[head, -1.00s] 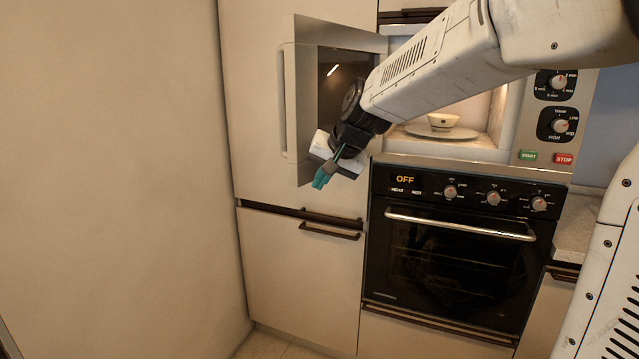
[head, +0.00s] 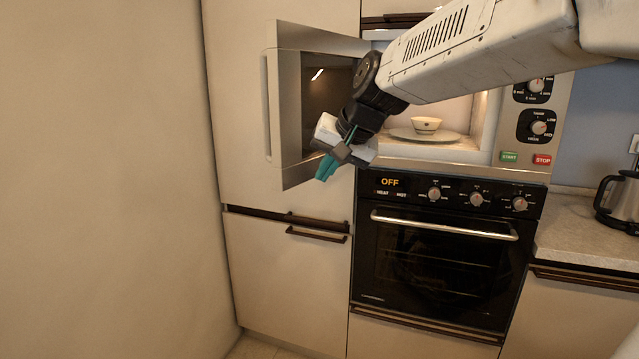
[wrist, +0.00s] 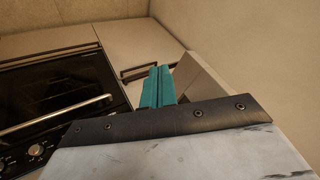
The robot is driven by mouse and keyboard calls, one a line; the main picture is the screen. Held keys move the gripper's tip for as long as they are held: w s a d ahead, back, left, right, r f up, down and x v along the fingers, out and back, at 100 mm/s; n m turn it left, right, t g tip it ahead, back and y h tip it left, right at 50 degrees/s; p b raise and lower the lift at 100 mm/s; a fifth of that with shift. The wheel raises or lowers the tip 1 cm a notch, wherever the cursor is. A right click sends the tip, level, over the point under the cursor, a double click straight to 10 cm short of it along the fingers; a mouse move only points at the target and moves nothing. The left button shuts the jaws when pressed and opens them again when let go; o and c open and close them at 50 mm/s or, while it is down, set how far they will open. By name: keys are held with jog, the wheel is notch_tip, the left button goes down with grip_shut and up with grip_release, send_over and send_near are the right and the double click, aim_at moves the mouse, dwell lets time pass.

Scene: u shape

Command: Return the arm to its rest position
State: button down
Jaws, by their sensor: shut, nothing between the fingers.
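My gripper (head: 327,167) hangs in front of the open microwave door in the head view, its teal fingers pointing down and to the left. The fingers are shut with nothing between them. They also show together in the wrist view (wrist: 158,87). My white arm reaches in from the upper right and covers part of the microwave opening. I cannot tell from the picture whether the gripper touches the door.
The microwave door (head: 291,110) stands open to the left. A bowl (head: 426,124) sits on the plate (head: 400,133) inside. The oven (head: 430,262) below is closed and reads OFF. A kettle (head: 621,200) stands on the counter (head: 585,240) at right. A plain wall (head: 100,180) fills the left.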

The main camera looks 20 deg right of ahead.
jog(key=a+v, duration=0.1)
jog(key=v, duration=0.3)
jog(key=s+f+n+g, duration=0.1)
jog(key=s+f+g, duration=0.1)
jog(key=s+f, duration=0.3)
jog(key=s+f+n+g+h, duration=0.1)
jog(key=s+f, duration=0.4)
jog(key=s, duration=0.8)
jog(key=s+f+n+g+h, duration=0.1)
jog(key=s+f+n+g, duration=0.1)
jog(key=s+f, duration=0.4)
jog(key=s+n, duration=0.1)
jog(key=s, duration=0.2)
jog(key=shift+a+g, duration=0.3)
jog(key=shift+g, duration=0.1)
